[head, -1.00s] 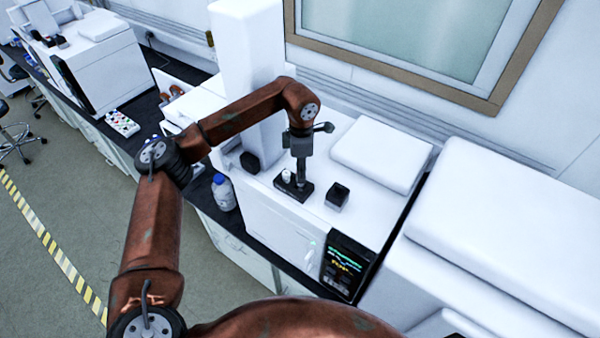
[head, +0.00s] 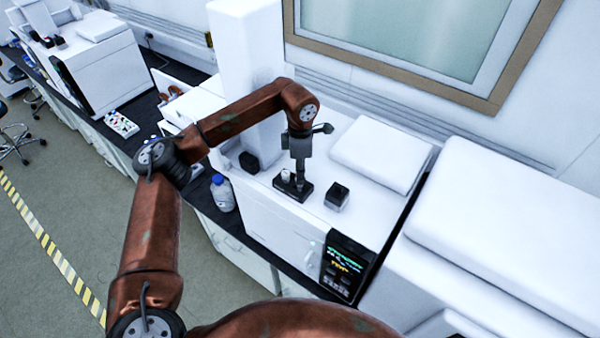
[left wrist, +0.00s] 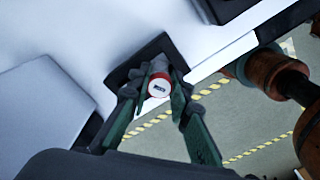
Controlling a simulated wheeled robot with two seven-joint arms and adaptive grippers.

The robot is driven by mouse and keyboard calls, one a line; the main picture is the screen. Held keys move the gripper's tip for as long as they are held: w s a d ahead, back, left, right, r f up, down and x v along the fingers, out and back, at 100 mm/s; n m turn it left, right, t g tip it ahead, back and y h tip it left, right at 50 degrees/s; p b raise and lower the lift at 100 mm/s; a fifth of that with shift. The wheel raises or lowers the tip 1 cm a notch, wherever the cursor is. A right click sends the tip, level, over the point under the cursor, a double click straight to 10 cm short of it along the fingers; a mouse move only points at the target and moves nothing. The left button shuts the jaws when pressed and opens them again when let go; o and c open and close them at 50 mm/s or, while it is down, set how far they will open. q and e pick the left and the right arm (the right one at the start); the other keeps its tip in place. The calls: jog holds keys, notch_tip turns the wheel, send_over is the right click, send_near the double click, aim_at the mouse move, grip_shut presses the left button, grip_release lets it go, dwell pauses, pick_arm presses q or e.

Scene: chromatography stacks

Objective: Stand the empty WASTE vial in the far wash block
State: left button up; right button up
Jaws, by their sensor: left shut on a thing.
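My left gripper (head: 299,184) points down at a small black block (head: 305,194) on the white instrument top. In the left wrist view the left gripper (left wrist: 156,96) is shut on a vial (left wrist: 159,86) with a red-rimmed top and a white label marked in dark print. The vial is at the black block (left wrist: 150,52); I cannot tell whether its base is seated. A second pale vial (head: 286,174) stands at the block's left end in the head view. The held vial is hidden by the fingers in the head view. My right gripper is out of view.
A dark square container (head: 337,196) stands to the right of the block. Another dark piece (head: 249,162) is by the white column (head: 246,70). A blue-capped bottle (head: 223,194) stands at the bench edge.

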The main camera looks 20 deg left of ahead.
pick_arm(q)
jog(key=shift+f+b, duration=0.65)
jog(key=shift+f, duration=0.35)
jog(key=shift+f, duration=0.2)
jog(key=shift+f+b, duration=0.45)
jog(key=shift+b, duration=0.05)
jog(key=shift+s, duration=0.1)
jog(key=o, duration=0.9)
jog(key=shift+o, duration=0.5)
jog(key=o, duration=0.3)
jog(key=shift+r, duration=0.15)
